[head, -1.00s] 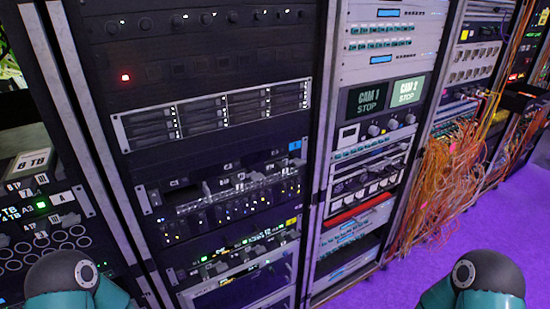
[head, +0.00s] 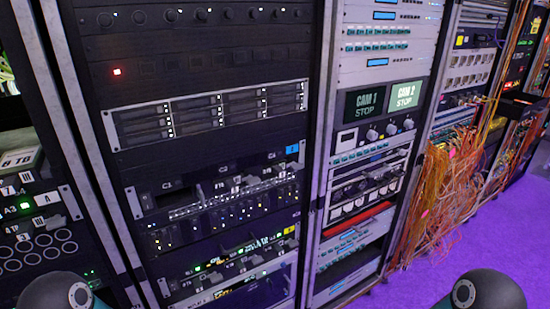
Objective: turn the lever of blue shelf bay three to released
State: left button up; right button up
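A shelf (head: 215,190) in the middle rack carries a blue tag (head: 292,149) at its upper right end. Neither of my grippers is in view; only rounded dark parts of my arms show at the bottom left and bottom right, apart from the rack.
A grey drive unit (head: 212,114) sits above the shelf, and a unit with a yellow tag (head: 289,230) below. A rack with two camera screens (head: 384,100) stands to the right. Orange cables (head: 440,195) hang beyond it. Purple floor (head: 430,270) is clear at lower right.

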aim_at(293, 166)
jog(key=k, duration=1)
jog(key=z, duration=0.7)
jog(key=i, duration=1.8)
jog(key=u, duration=0.55)
